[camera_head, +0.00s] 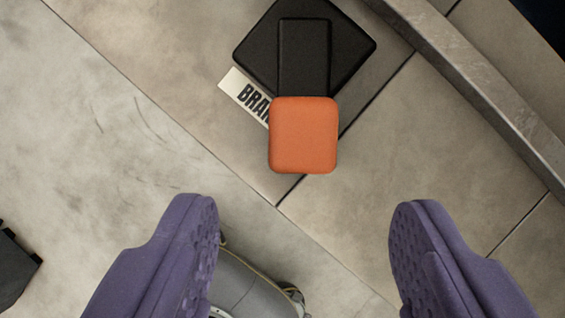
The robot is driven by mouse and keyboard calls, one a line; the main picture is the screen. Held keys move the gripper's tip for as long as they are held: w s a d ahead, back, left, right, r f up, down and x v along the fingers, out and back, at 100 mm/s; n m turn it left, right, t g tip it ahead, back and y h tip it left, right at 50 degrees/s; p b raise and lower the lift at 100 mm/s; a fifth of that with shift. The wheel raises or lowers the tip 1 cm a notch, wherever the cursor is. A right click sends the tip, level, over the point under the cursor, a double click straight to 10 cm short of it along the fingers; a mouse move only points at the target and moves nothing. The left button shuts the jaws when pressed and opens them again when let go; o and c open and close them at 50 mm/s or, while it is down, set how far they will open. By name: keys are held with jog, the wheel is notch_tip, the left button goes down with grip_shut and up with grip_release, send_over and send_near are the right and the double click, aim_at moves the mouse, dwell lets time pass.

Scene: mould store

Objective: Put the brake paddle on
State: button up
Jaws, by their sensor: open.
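The brake paddle shows an orange, rounded square pad (303,136) on a black arm (303,58) that rises over a black diamond-shaped base (352,45). A white label (243,94) beside the base reads "BRA", the rest hidden under the pad. My gripper (304,225) has two purple, dimpled fingers, spread wide and empty. The fingertips lie below the orange pad in the picture, one to each side of it, and do not touch it. From this one view I cannot tell whether the paddle is pressed in or raised.
A raised metal rail (480,95) runs diagonally across the upper right. Tiled floor (430,150) lies around the paddle, with smoother grey floor (90,140) at left. A dark object (14,268) sits at the lower left edge. A grey rounded body with cables shows between the fingers.

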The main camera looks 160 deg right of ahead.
aim_at(300, 154)
jog(key=b+x, duration=0.2)
jog(key=x, duration=0.4)
jog(key=shift+r, duration=0.1)
jog(key=shift+c, duration=0.3)
jog(key=c, duration=1)
